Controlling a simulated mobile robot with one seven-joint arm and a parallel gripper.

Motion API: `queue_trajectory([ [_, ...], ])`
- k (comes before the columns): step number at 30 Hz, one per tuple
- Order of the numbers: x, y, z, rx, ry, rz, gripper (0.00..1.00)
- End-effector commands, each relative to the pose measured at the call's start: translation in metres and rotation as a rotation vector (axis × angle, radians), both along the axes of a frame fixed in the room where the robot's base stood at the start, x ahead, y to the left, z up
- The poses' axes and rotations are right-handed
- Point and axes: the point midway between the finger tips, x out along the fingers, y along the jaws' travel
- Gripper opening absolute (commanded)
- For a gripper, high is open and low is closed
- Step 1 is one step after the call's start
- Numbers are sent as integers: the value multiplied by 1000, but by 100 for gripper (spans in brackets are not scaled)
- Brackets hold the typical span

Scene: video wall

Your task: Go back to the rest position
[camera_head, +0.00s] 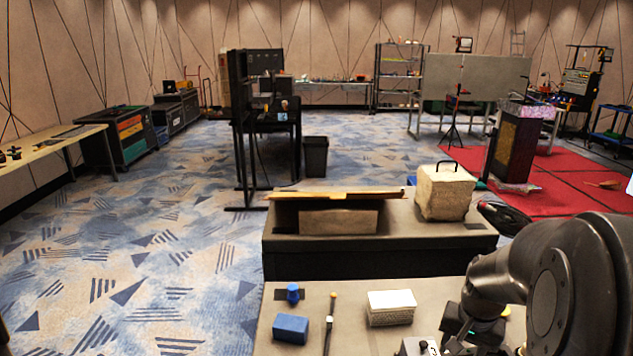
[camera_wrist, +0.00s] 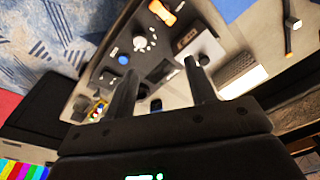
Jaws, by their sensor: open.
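My gripper (camera_wrist: 161,66) shows in the wrist view with its two dark fingers apart and nothing between them. It is above the work table and points down at it. In the head view my dark arm comes in from the right, and the gripper end (camera_head: 473,328) is low at the table's right side, partly cut off and hard to make out. A white ribbed box (camera_head: 391,307) stands to the left of it; it also shows in the wrist view (camera_wrist: 240,75), right of the fingers.
On the table (camera_head: 356,343) are a blue box (camera_head: 291,329), a small blue round object (camera_head: 293,293) and a thin tool (camera_head: 330,321). Carpet at left is clear.

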Motion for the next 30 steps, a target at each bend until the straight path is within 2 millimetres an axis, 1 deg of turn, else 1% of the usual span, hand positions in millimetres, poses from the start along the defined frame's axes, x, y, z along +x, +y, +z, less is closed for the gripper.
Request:
queue_trajectory([
  [1,-3,13,16,-7,-28,36,50],
  [6,-20,52,56,-30,-104,151,50],
  [11,-43,86,88,-56,-174,256,50],
  [15,-67,112,110,-81,-235,349,50],
  [21,-103,142,132,-122,-315,468,50],
  [24,-117,151,138,-138,-345,510,50],
  [27,-127,157,141,-149,-364,539,50],
  [30,-132,159,142,-155,-373,553,50],
])
